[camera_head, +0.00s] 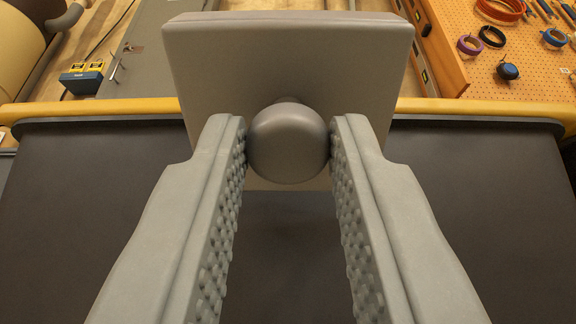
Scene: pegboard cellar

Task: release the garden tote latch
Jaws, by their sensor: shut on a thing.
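The latch shows as a square grey-beige plate (290,55) with a round brown-grey knob (287,143) on its face. It is at the top middle of the view. My gripper (288,145) has one grey finger on each side of the knob, and both fingertips touch it, so it is shut on the knob. The dark brown surface (480,190) of what looks like the garden tote lies below and behind the fingers. It has a yellow rim (470,108) along its far edge. The plate hides the middle of that rim.
A tan pegboard (530,50) with coiled rings and tools is at the upper right. A blue and yellow item (82,78) lies at the upper left, near a large cream rounded object (20,50). The dark surface is bare on both sides of my fingers.

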